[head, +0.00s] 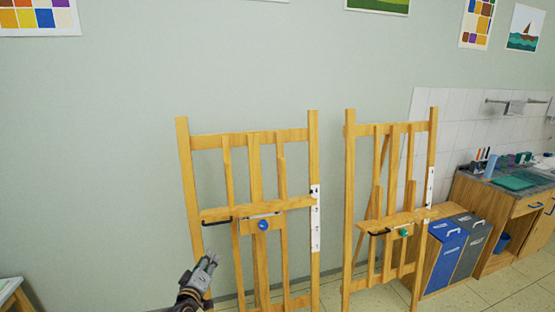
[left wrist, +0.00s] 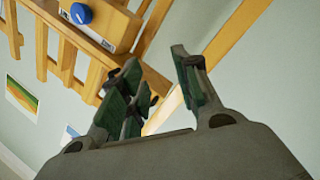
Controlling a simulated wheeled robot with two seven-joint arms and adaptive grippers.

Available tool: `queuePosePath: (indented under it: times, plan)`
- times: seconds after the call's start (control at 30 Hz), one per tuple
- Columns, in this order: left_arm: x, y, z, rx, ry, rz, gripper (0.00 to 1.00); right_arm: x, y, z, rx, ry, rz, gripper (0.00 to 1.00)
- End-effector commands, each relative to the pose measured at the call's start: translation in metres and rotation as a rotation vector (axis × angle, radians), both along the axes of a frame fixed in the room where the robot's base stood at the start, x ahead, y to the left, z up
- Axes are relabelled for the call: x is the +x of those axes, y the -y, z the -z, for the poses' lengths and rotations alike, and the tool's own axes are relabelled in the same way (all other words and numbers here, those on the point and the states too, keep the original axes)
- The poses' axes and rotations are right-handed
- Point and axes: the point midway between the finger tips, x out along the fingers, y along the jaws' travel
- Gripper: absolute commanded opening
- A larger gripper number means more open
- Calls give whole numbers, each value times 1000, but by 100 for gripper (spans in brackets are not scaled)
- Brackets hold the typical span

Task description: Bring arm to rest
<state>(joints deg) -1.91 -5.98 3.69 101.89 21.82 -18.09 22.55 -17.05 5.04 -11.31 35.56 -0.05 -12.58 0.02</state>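My left gripper (head: 208,262) is at the lower left of the head view, in front of the lower left part of a wooden easel (head: 248,222). In the left wrist view its fingers (left wrist: 160,78) are spread apart with nothing held between them. The easel's wooden bars (left wrist: 62,40) and blue knob (left wrist: 80,13) show beyond the fingers. I cannot tell whether the gripper touches the easel. My right gripper is in neither view.
A second easel (head: 388,222) with a green knob stands to the right. Beyond it are a blue bin (head: 444,256), a grey bin (head: 470,245) and a counter (head: 527,192). A table corner (head: 10,290) shows at lower left. A pale green wall (head: 120,130) is behind the easels.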

Motion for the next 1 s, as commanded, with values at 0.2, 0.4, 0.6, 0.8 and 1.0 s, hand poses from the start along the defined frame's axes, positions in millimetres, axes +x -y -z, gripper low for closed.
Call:
queuePosePath:
  times: [0.2, 0.4, 0.6, 0.8, 1.0]
  plan:
    - [-4, 16, 91, 199, -125, 44, 32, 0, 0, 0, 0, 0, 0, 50]
    - [-21, 29, 174, 357, -238, 108, 32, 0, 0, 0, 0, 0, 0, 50]
    - [-54, 41, 258, 492, -358, 191, 32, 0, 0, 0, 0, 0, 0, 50]
    - [-101, 48, 337, 600, -473, 280, 32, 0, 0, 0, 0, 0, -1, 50]
    - [-160, 51, 409, 683, -589, 372, 32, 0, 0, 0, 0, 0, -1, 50]
